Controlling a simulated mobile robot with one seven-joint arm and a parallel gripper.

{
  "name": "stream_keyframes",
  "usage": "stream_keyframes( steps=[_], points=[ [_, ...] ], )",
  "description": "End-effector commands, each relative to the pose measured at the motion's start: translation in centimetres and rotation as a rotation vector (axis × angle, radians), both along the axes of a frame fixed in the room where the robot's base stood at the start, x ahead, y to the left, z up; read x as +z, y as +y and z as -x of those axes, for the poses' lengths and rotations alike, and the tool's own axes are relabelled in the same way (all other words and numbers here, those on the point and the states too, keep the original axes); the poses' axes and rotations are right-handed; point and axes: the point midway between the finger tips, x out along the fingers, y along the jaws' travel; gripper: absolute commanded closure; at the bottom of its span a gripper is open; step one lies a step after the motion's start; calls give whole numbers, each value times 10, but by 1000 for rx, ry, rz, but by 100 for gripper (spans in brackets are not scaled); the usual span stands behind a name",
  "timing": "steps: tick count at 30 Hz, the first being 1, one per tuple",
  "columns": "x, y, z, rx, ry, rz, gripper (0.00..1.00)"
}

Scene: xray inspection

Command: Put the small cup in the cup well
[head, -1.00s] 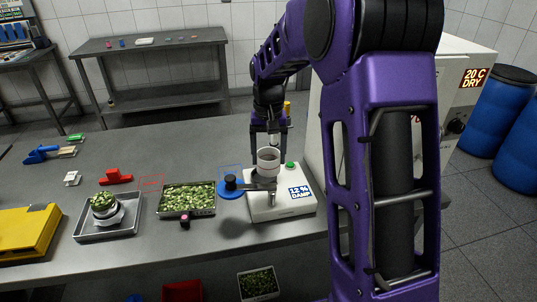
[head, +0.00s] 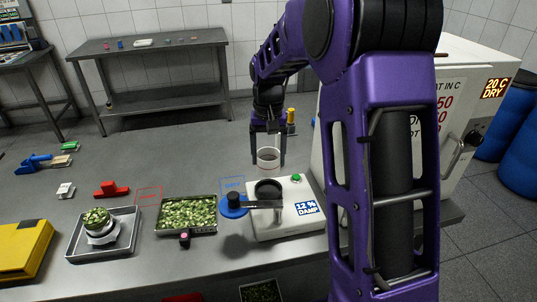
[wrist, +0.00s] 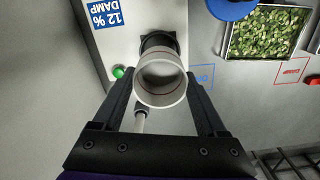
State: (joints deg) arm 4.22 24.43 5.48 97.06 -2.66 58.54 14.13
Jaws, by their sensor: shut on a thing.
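The small cup (head: 268,155) is pale grey and round, with a thin red line showing in the wrist view (wrist: 160,95). My gripper (head: 268,150) is shut on it, with one finger on each side in the wrist view (wrist: 160,98). The cup is upright or nearly so, held above the table behind the black cup well (head: 268,187). That well sits on top of the white meter (head: 300,222) with the "12 % DAMP" label. In the wrist view the cup partly covers the well (wrist: 157,42). The cup's inside looks empty.
A blue disc with a black knob (head: 233,201) sits left of the well. A green button (head: 296,177) is on the meter. A tray of green pieces (head: 187,214) and a tray with a filled pot (head: 101,226) lie further left. A large white oven (head: 425,95) stands right.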

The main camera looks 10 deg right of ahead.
Motion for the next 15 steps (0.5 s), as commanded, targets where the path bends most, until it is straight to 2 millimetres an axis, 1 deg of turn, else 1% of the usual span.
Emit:
stream_keyframes(
  steps=[15],
  points=[
    [-50,0,0,0,2,0,79]
  ],
)
